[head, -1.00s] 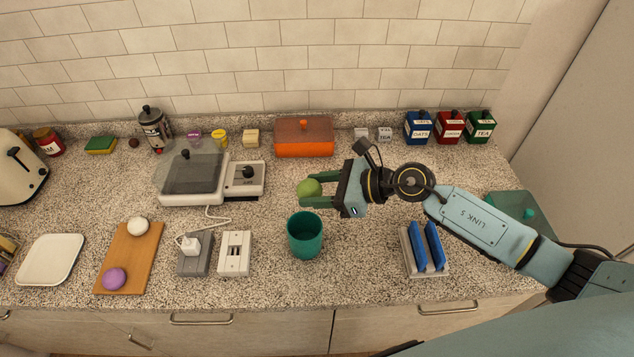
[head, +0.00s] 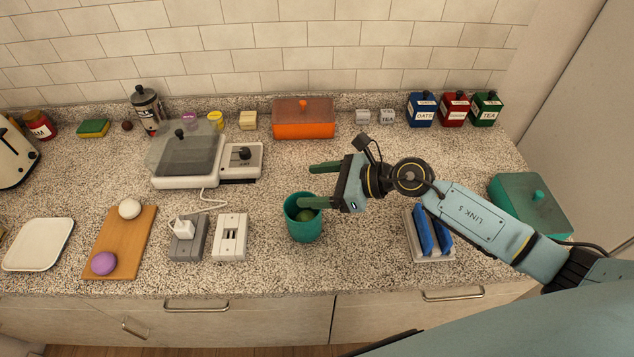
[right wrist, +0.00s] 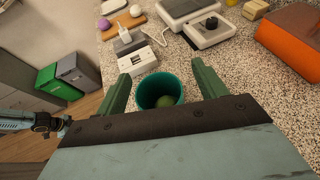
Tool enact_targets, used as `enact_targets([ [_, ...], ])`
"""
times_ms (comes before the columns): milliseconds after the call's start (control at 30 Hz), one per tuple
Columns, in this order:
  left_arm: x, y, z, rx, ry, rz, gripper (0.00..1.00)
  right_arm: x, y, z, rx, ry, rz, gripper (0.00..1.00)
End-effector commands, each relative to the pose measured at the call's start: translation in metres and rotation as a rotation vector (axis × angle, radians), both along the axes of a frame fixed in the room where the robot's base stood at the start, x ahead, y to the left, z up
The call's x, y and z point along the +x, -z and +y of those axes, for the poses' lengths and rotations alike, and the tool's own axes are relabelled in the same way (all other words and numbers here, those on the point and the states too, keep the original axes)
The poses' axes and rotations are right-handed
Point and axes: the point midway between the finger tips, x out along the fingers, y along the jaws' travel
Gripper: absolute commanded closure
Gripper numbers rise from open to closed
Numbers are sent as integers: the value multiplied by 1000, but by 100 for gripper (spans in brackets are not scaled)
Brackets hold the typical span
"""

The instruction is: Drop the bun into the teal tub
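The teal tub (head: 303,230) stands upright on the counter, and it also shows in the right wrist view (right wrist: 160,87). A round green bun (head: 305,215) lies inside the tub, partly hidden by its rim; it shows inside the tub in the right wrist view too (right wrist: 167,102). My right gripper (head: 318,183) is open and empty just above and behind the tub. In the right wrist view its two green fingers (right wrist: 163,84) are spread to either side of the tub.
A wooden board (head: 121,240) holds a white and a purple ball. An orange box (head: 303,119) is at the back.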

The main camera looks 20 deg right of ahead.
Motion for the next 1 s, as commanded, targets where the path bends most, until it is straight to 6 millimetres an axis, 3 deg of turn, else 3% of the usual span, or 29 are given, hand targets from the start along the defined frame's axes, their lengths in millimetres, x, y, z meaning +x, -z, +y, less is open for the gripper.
enact_targets([
  [267, 1, 0, 0, 0, 0, -1, 100, 0, 0, -1, -1, 0, 1, 27],
  [433, 1, 3, 0, 0, 0, -2, 100, -6, -2, -11, -4, 1, 1, 27],
  [1000, 2, 30, 0, -1, 1, -4, 100, -60, -42, -93, -3, 2, 3, 27],
])
